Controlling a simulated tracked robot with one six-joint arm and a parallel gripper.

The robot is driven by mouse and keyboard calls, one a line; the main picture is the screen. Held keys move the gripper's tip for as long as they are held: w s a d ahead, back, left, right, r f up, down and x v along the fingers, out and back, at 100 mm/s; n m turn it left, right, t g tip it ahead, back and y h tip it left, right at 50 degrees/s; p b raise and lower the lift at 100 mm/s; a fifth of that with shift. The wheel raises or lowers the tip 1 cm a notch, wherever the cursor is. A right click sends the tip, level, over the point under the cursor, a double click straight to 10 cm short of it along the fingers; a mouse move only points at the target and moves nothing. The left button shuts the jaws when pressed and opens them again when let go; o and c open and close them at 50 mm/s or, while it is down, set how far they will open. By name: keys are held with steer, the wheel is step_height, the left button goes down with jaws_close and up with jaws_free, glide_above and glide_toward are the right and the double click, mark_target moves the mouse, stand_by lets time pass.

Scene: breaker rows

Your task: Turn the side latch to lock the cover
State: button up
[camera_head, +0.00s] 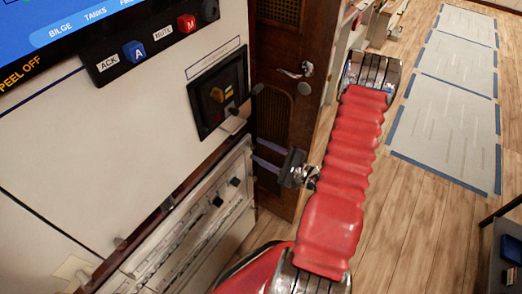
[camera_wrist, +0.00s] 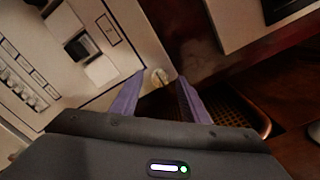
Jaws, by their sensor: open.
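The pale breaker panel (camera_head: 190,235) is low on the wall in the head view, with rows of small switches and dark knobs. It also fills the upper left of the wrist view (camera_wrist: 120,55). In the head view my gripper (camera_head: 256,151) is right of the panel. The latch is not clear there.
Above the panel is a black box with a red-and-yellow switch (camera_head: 217,96), and a button strip (camera_head: 150,45) under a screen. A dark wooden door (camera_head: 285,115) with a metal handle (camera_head: 296,71) stands behind my gripper. Open wooden floor (camera_head: 425,225) lies to the right.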

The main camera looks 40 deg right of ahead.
steer(key=shift+w+a, duration=0.15)
steer(key=shift+w, duration=0.2)
jaws_close()
stand_by(0.4)
